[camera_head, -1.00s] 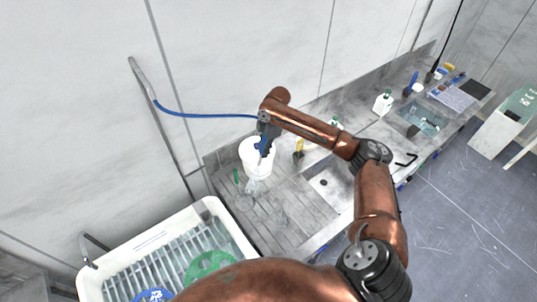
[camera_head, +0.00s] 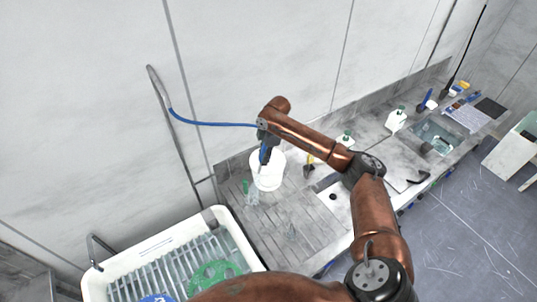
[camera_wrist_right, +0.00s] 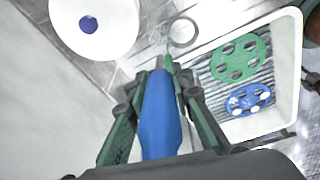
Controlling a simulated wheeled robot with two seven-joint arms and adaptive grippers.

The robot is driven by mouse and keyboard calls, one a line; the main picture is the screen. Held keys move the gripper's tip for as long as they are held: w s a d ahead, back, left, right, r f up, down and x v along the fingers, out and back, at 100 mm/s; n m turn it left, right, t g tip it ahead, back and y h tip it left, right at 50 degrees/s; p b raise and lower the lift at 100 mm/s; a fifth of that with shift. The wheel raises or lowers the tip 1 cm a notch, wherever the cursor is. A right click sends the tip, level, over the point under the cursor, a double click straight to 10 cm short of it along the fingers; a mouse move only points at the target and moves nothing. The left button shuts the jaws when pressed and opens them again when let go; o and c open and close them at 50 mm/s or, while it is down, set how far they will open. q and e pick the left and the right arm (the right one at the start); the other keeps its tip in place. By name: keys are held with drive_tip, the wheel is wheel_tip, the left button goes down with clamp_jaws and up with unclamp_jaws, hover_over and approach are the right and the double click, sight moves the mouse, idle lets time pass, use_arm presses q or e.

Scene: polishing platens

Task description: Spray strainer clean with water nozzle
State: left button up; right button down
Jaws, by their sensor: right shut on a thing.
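My right gripper (camera_head: 264,142) is shut on the blue water nozzle (camera_wrist_right: 160,115), which points down near the white bucket (camera_head: 268,182). A blue hose (camera_head: 205,123) runs from the nozzle to a bent pipe on the wall. In the wrist view the bucket (camera_wrist_right: 75,45) is upper left, with a blue round spot inside. A small clear item with a green part (camera_head: 249,192) stands left of the bucket; a grey ring (camera_wrist_right: 183,32) shows beyond the nozzle tip in the wrist view. I cannot tell which thing is the strainer. My left gripper is out of view.
A white basin (camera_head: 165,243) with a ribbed rack holds green (camera_head: 213,275) and blue discs at lower left. The ribbed drainboard has some bare room.

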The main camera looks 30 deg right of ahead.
drive_tip(key=s+a, duration=0.2)
drive_tip(key=a, duration=2.4)
drive_tip(key=shift+s+a, duration=0.15)
drive_tip(key=shift+a, duration=0.15)
idle(0.5)
